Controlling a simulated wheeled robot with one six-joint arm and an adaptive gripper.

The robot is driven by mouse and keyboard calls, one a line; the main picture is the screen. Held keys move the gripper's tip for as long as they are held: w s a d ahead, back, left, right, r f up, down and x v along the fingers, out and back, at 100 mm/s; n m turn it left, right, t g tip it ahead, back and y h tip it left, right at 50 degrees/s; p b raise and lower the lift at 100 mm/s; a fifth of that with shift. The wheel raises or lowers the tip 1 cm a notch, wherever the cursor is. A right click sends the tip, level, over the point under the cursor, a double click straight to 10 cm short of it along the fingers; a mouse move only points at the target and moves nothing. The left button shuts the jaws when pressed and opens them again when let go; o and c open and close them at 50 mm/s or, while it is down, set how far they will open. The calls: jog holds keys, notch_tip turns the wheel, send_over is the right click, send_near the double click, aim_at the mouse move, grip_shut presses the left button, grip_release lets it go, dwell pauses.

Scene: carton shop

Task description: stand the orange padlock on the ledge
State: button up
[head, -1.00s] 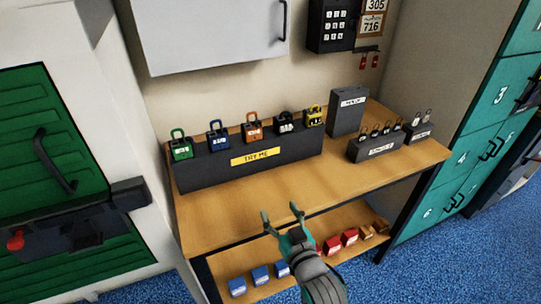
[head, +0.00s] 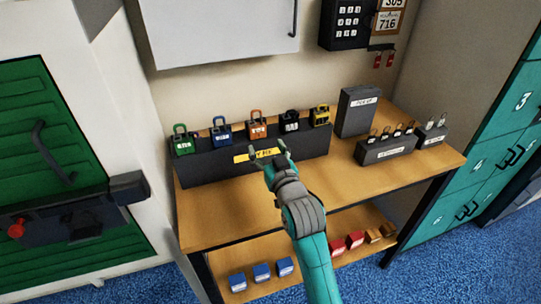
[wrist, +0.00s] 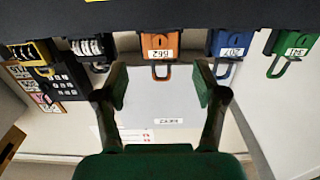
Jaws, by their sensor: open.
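The orange padlock (head: 257,131) stands upright, shackle up, on top of the long dark TRY ME stand (head: 210,168), in the middle of a row of padlocks. In the wrist view, which is upside down, the orange padlock (wrist: 160,45) shows a white number label and sits centred beyond my fingers. My gripper (head: 268,149) is open and empty, in front of the stand and near its yellow sign; its open fingers also show in the wrist view (wrist: 161,86). The padlock is apart from the fingers. I cannot tell which surface is the ledge.
Green (head: 183,144) and blue (head: 222,134) padlocks stand left of the orange one, black (head: 291,123) and yellow (head: 320,117) ones right. A dark grey box (head: 357,112) and smaller racks (head: 386,150) stand at right. The wooden bench top (head: 225,219) is clear in front.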

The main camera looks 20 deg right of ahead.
aim_at(258, 132)
jog(key=shift+w, duration=3.15)
jog(key=c, duration=1)
jog(key=shift+o, duration=0.2)
jog(key=shift+r, duration=0.3)
jog(key=s, duration=0.7)
jog(key=shift+s, duration=0.3)
